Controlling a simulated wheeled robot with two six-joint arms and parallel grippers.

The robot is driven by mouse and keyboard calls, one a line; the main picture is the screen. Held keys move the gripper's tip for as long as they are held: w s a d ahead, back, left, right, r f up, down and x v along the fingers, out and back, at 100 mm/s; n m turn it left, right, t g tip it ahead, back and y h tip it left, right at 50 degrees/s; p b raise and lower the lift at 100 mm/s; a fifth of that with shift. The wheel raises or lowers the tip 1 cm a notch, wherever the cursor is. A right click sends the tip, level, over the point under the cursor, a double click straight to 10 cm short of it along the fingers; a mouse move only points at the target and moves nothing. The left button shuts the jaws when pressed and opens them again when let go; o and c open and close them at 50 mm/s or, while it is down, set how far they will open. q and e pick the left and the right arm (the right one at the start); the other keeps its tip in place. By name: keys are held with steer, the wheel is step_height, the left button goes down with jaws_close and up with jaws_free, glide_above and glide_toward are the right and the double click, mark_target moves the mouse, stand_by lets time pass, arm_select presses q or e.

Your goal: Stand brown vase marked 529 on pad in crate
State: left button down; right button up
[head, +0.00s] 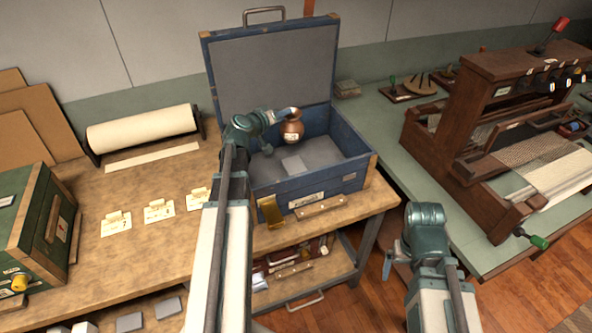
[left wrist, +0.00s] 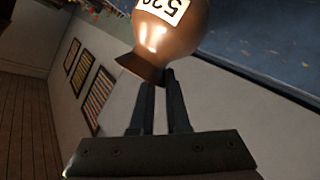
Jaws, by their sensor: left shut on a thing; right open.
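The brown vase (head: 291,130) is a small coppery pot with a white label; in the left wrist view the vase (left wrist: 172,38) shows a label partly cut off, reading "52". My left gripper (head: 288,113) is shut on its neck, and the fingers (left wrist: 160,88) show at its flared mouth. The vase hangs roughly upright above the floor of the open blue crate (head: 345,181). A light grey square pad (head: 294,165) lies on the crate floor, below the vase and apart from it. My right gripper (head: 391,264) is open and empty, low beside the bench.
The crate's lid (head: 275,70) stands open behind the vase. A brass-coloured piece (head: 270,211) is at the crate's front left. Tags (head: 158,211) and a paper roll (head: 145,127) are on the bench left. A wooden loom (head: 500,110) stands on the green table at right.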

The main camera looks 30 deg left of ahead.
mark_target(284, 138)
arm_select(q)
steer(key=shift+f, duration=0.1)
step_height(284, 138, down, 10)
steer(key=b, duration=1)
steer(key=c, duration=0.9)
jaws_free()
